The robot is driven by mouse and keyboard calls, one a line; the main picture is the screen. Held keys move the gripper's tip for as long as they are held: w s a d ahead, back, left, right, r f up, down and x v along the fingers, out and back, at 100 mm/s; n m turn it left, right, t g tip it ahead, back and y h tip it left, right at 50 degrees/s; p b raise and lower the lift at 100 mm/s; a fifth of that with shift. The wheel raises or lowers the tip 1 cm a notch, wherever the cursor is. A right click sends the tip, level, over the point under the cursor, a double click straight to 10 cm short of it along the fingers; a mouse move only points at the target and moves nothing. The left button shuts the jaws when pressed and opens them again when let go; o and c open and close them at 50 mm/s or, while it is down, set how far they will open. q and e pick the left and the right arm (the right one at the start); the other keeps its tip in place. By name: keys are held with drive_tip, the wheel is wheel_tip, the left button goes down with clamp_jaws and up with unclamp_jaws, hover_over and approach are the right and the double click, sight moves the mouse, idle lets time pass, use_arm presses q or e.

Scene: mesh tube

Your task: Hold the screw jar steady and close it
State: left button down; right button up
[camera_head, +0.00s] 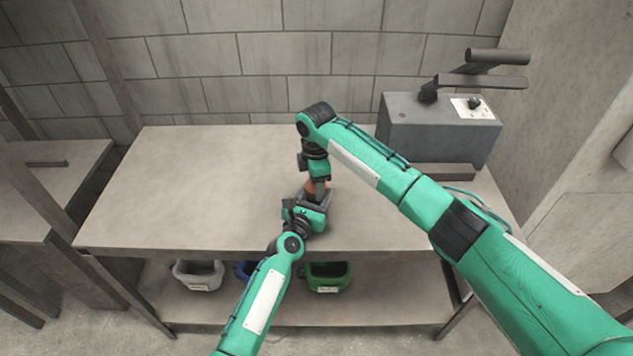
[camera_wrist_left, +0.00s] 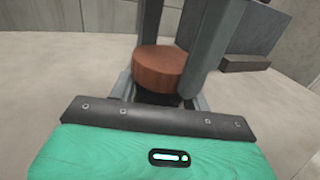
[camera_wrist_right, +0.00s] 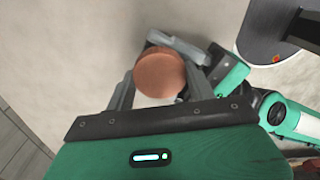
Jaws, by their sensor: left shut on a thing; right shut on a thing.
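The screw jar's round brown lid (camera_head: 310,187) is near the middle of the table's front part, mostly hidden by my grippers in the head view. My right gripper (camera_head: 316,190) reaches down from above and is shut on the lid. In the right wrist view the lid (camera_wrist_right: 160,76) sits between its fingers. My left gripper (camera_head: 312,210) comes in low from the front and is shut around the jar under the lid. In the left wrist view a dark strip of the jar body (camera_wrist_left: 160,98) shows below the lid (camera_wrist_left: 160,68). Whether the thread is tight cannot be told.
The table (camera_head: 190,185) is bare on the left. A grey box machine (camera_head: 437,130) with a dark arm on top stands at the back right. Grey (camera_head: 197,275), blue (camera_head: 243,270) and green (camera_head: 328,277) bins stand on the shelf below. A wall closes the back.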

drive_tip(key=m, duration=0.3)
drive_tip(key=shift+m, duration=0.3)
drive_tip(key=m, duration=0.4)
drive_tip(key=shift+m, duration=0.4)
drive_tip(key=o, duration=1.1)
drive_tip(key=shift+r, duration=0.1)
drive_tip(key=shift+r, duration=2.15)
drive_tip(key=shift+c, duration=0.4)
